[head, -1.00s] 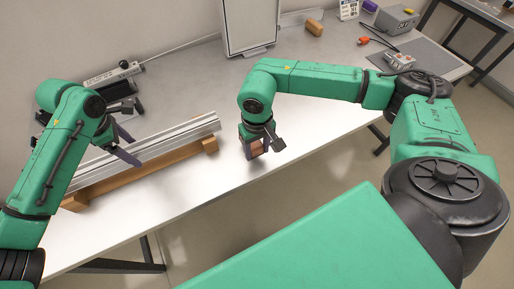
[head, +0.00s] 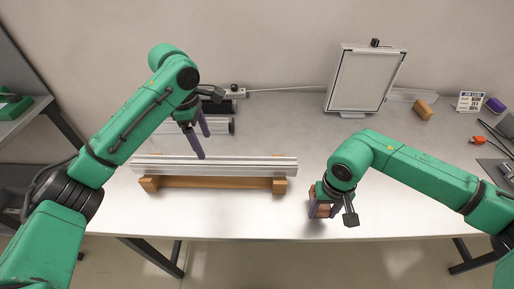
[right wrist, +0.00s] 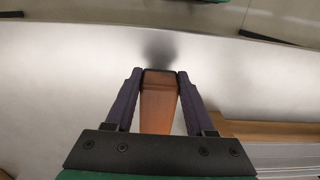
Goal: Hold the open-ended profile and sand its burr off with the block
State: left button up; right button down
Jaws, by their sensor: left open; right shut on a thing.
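The long silver profile (head: 225,168) lies across wooden supports (head: 210,183) near the table's front edge; it also shows at lower right in the right wrist view (right wrist: 290,158). Its burr is too small to make out. My left gripper (head: 203,146) is open, its fingers pointing down over the profile's back side, left of its right end; contact cannot be told. My right gripper (head: 322,213) is shut on the reddish-brown block (right wrist: 158,105), just right of the profile's right end and apart from it. The block (head: 322,208) is partly hidden by the fingers.
A shorter metal profile (head: 160,127) and a dark device with a rod lie behind. The table (head: 270,222) is clear around the right gripper.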

aim_at(212, 161)
pick_arm(q)
jog(key=f, duration=0.6)
jog(key=d+f, duration=0.1)
jog(key=f, duration=0.2)
jog(key=shift+d+f, duration=0.1)
jog(key=shift+f, duration=0.25)
jog(key=shift+c, duration=0.3)
jog(key=shift+c, duration=1.1)
grip_shut()
